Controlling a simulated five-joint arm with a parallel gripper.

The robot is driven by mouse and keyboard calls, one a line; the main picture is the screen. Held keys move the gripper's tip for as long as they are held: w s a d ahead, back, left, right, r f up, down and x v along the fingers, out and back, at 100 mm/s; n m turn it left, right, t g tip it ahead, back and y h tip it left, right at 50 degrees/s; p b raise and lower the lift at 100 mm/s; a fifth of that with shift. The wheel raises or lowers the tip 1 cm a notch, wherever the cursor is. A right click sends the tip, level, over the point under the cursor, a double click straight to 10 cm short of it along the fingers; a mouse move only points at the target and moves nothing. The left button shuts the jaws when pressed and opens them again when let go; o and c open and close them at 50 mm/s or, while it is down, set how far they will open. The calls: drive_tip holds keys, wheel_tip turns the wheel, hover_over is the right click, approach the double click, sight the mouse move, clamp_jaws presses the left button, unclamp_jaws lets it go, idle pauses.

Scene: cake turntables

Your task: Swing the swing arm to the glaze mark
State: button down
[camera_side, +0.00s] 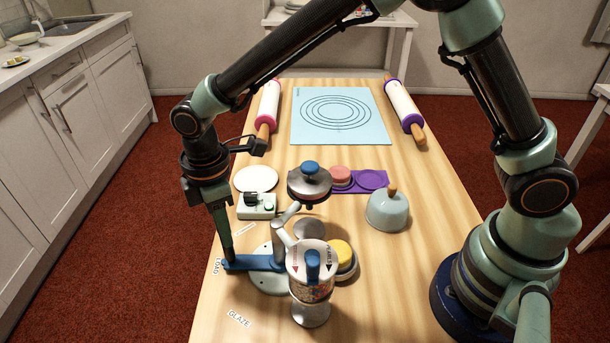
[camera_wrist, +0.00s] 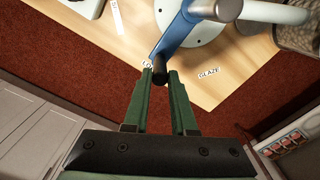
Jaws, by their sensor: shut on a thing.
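The blue swing arm (camera_side: 262,263) reaches left from the post over a pale round base (camera_side: 272,283) in the side view. In the wrist view the swing arm (camera_wrist: 180,36) ends in a dark grip (camera_wrist: 160,72) between my green fingertips. My gripper (camera_side: 231,261) points down at its outer end and is shut on it; the wrist view also shows my gripper (camera_wrist: 160,82). The arm's end lies near the LOAD label (camera_side: 217,267). The glaze mark, a white GLAZE label (camera_side: 239,319), lies nearer the camera, apart from the arm; it also shows in the wrist view (camera_wrist: 209,72).
A clear dispenser (camera_side: 311,285) with a blue handle stands right of the base. A yellow-topped piece (camera_side: 343,258), a metal head with blue knob (camera_side: 310,180) and a small device (camera_side: 257,205) are close by. A grey-blue dome (camera_side: 388,212) stands farther right. The table's left edge is near.

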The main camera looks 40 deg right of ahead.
drive_tip(key=shift+s, duration=0.1)
drive_tip(key=shift+s+a+r, duration=0.1)
drive_tip(key=shift+s+a, duration=0.7)
drive_tip(key=shift+s, duration=0.3)
drive_tip(key=s, duration=0.1)
drive_tip(key=s+a, duration=0.1)
drive_tip(key=shift+s, duration=0.35)
drive_tip(key=shift+s, duration=1.45)
